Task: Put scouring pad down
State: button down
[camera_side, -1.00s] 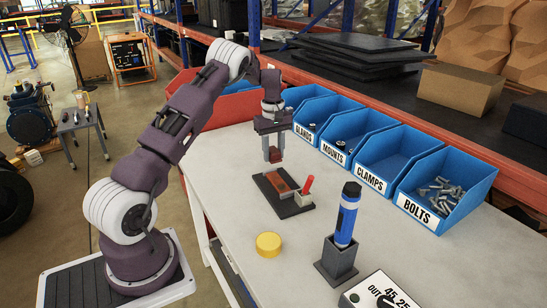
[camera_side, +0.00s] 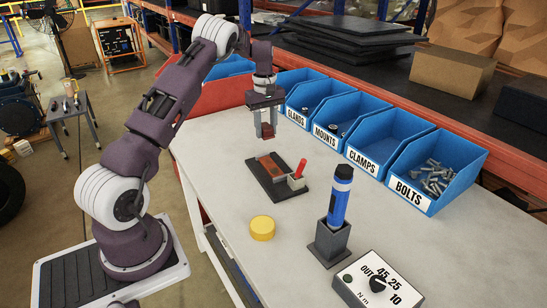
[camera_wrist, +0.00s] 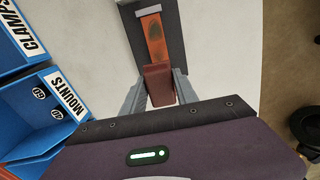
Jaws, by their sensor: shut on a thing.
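The scouring pad, a dark red-brown block (camera_side: 266,131), is held between the fingers of my gripper (camera_side: 265,133). It also shows in the wrist view (camera_wrist: 159,85), gripped between both grey fingers. My gripper is shut on it and holds it in the air above the table, near a dark tray (camera_side: 259,182). The tray carries an orange-brown plate (camera_side: 271,166). In the wrist view the plate (camera_wrist: 154,38), with a dark smudge on it, lies just beyond the pad. The pad's underside is hidden.
A yellow disc (camera_side: 262,228), a blue torch-like tool in a dark stand (camera_side: 332,242), and a dial box (camera_side: 378,284) stand nearer. Blue bins (camera_side: 362,162) line the back edge. White tabletop (camera_side: 225,185) is clear left of the tray.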

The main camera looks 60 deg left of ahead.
jog(key=w+d+r+m, duration=0.1)
jog(key=d+r+m, duration=0.45)
jog(key=d, duration=0.65)
jog(key=w+d+r+m, duration=0.1)
jog(key=d+r+m, duration=0.45)
jog(key=d, duration=0.65)
jog(key=w+d+r+m, duration=0.1)
jog(key=d+r+m, duration=0.4)
jog(key=d, duration=0.6)
jog(key=s+a+f+n, duration=0.25)
jog(key=a+f, duration=0.25)
jog(key=a, duration=0.3)
jog(key=s+a+f+n, duration=0.1)
jog(key=a+f+n, duration=0.3)
jog(key=a, duration=0.5)
jog(key=n, duration=1)
send_over(231, 195)
notch_tip(231, 195, down, 9)
jog(key=shift+m, duration=0.25)
notch_tip(231, 195, down, 9)
jog(key=shift+w+f, duration=0.1)
jog(key=shift+f, duration=0.1)
jog(key=shift+d+f, duration=0.1)
jog(key=shift+f, duration=0.05)
